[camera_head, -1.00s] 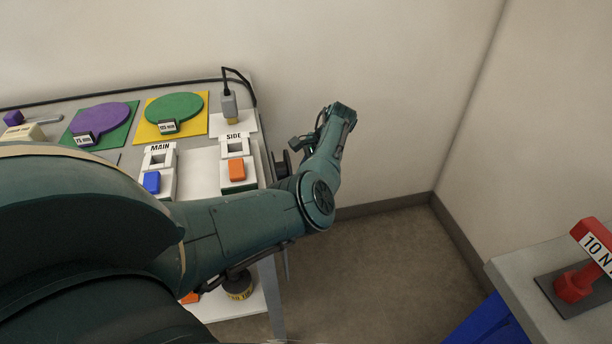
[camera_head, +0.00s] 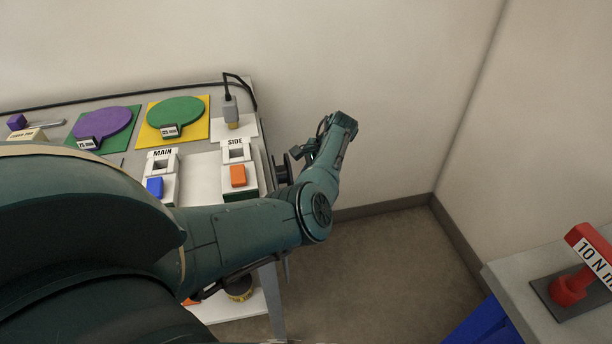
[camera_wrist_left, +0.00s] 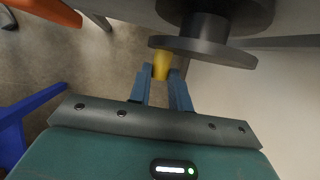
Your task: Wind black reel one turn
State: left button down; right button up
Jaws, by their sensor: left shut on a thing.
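In the head view the reel (camera_head: 281,169) is a small dark shape on the cart's right side, partly hidden by my left arm. The knob and fingertips cannot be made out there. My right gripper is in neither view.
The cart top (camera_head: 200,159) holds the MAIN and SIDE switches, a grey plug (camera_head: 231,110), and purple (camera_head: 103,127) and green (camera_head: 175,110) discs. A wall stands behind. A grey table with a red 10 N m tool (camera_head: 572,289) is at right, with open floor between.

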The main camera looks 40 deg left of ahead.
pick_arm(q)
jog(key=t+y, duration=0.1)
jog(key=f+t+y+p, duration=0.1)
jog(key=y, duration=0.1)
jog(key=n+t+y+p, duration=0.1)
jog(key=shift+w+a+f+y, duration=0.15)
jog(key=shift+f+y, duration=0.25)
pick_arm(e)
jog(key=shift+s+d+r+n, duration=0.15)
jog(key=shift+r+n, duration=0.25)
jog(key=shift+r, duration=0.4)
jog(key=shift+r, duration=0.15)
pick_arm(q)
jog(key=c, duration=1.3)
grip_release()
